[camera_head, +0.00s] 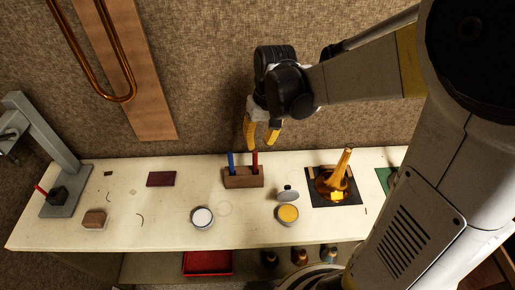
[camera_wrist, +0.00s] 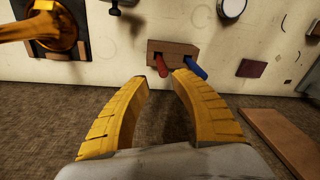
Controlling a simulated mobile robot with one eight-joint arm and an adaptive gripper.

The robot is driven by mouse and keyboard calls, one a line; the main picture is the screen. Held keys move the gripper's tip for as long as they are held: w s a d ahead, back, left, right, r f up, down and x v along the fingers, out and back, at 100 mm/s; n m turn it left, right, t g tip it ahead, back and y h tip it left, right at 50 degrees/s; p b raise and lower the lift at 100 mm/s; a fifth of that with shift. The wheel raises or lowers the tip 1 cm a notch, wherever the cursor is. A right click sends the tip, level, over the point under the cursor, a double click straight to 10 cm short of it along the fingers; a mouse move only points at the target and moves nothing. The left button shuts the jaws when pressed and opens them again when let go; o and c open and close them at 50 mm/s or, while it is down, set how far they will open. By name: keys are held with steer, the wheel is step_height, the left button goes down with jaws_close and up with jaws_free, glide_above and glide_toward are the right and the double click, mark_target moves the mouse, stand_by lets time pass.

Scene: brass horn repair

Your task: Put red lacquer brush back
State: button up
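The red lacquer brush (camera_head: 255,161) stands with its handle up in a wooden holder block (camera_head: 243,180) on the bench. A blue-handled brush (camera_head: 231,162) stands beside it, to its left in the head view. In the wrist view the red handle (camera_wrist: 161,66) lies just beyond the fingertips, with the blue handle (camera_wrist: 194,69) to its right. My gripper (camera_head: 262,145) has yellow fingers and hangs above and behind the holder. Its fingers (camera_wrist: 161,78) are spread apart with nothing held between them. The brushes' lower ends are hidden in the holder.
An open tin of yellow paste (camera_head: 288,214) and its grey lid (camera_head: 287,194) lie right of the holder. A round white-topped tin (camera_head: 202,217) stands in front. A brass horn bell (camera_head: 339,177) sits on a dark mat to the right. The bench left of the holder is mostly clear.

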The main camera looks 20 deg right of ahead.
steer(key=s+a+r+t+h, duration=0.1)
steer(key=s+r+t, duration=0.5)
steer(key=s+r, duration=0.3)
steer(key=s, duration=0.2)
steer(key=shift+s, duration=0.35)
steer(key=shift+r, duration=0.1)
stand_by(0.6)
